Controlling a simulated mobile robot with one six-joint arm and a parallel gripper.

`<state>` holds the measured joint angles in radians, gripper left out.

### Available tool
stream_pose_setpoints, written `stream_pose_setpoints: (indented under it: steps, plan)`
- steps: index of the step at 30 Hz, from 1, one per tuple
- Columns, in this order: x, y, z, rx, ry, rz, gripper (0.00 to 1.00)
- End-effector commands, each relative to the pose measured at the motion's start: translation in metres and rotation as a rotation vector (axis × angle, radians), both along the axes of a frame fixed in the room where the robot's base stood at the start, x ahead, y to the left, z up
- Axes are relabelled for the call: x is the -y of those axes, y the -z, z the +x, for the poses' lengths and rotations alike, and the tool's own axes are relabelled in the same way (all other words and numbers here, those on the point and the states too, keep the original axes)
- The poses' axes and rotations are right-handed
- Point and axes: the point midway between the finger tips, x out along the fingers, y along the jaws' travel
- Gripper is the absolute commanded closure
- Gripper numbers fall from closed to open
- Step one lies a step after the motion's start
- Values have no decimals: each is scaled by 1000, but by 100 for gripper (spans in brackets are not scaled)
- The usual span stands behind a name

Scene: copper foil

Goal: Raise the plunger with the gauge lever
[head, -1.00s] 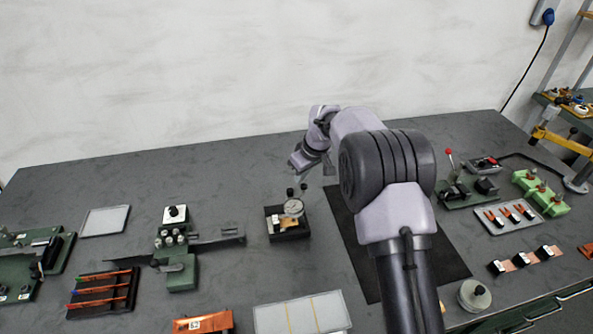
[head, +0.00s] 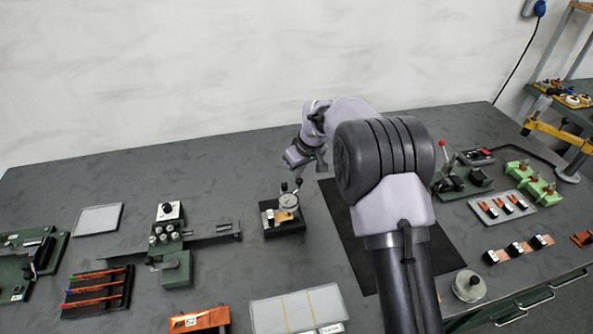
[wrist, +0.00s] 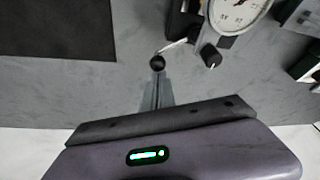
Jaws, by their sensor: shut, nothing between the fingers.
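The dial gauge (head: 289,202) stands upright on a small black base (head: 270,230) in the head view. Its white dial also shows at the top of the wrist view (wrist: 238,10). A thin lever runs from the gauge's side to a black ball knob (wrist: 157,62). A second black knob (wrist: 211,57) sits on the gauge's stem. A copper-coloured piece (head: 281,216) is at the gauge's foot. My gripper (wrist: 156,80) is shut and empty, its tips right by the lever's ball. Whether they touch it I cannot tell.
A dark mat (head: 345,225) lies right of the gauge, partly under my arm in the picture. A green fixture (head: 172,250) with a long bar stands to the left. A pale panel (head: 300,310) lies in front. The table behind the gauge is clear.

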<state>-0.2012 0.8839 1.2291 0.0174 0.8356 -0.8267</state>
Motion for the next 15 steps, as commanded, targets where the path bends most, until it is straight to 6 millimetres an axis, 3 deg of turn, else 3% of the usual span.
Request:
stream_pose_setpoints:
  steps: [15]
  plan:
    - [20,1,-18,0,374,-1,100]
